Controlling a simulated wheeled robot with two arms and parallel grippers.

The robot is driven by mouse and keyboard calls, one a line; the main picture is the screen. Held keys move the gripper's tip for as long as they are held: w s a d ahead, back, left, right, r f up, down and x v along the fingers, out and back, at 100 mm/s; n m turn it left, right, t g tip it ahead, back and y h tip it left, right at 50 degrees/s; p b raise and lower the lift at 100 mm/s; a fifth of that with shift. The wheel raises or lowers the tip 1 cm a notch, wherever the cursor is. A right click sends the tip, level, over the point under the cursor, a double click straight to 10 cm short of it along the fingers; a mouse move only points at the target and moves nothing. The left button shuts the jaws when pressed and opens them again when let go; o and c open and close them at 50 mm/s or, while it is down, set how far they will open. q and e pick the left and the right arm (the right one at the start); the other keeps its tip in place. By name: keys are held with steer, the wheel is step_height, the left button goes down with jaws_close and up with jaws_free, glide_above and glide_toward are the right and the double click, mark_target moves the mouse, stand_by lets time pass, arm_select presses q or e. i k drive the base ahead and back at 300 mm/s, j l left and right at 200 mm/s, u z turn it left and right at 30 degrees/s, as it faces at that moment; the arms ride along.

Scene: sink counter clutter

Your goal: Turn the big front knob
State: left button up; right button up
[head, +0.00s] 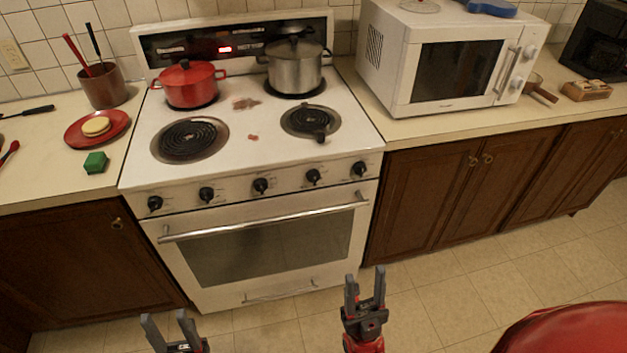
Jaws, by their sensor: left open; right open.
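A row of several black knobs runs along the front panel of the white stove (240,161). The middle knob (261,186) looks slightly bigger than the others, but the difference is small. The leftmost knob (155,203) and the rightmost knob (359,169) sit at the panel ends. My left gripper (163,324) is open and empty at the bottom edge, below the stove's left side in the picture. My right gripper (365,283) is open and empty, lower right of the oven door. Neither gripper touches a knob.
The oven handle (265,217) juts out just below the knobs. A red pot (190,84) and a steel pot (295,66) stand on the back burners. A white microwave (450,60) is on the right counter. A red rounded thing (570,330) is at the lower right. Tiled floor is clear before the cabinets.

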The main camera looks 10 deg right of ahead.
mark_target(154, 202)
steer(key=i+j, duration=0.1)
steer(key=j, duration=0.85)
steer(key=i+j, duration=0.15)
steer(key=j, duration=0.3)
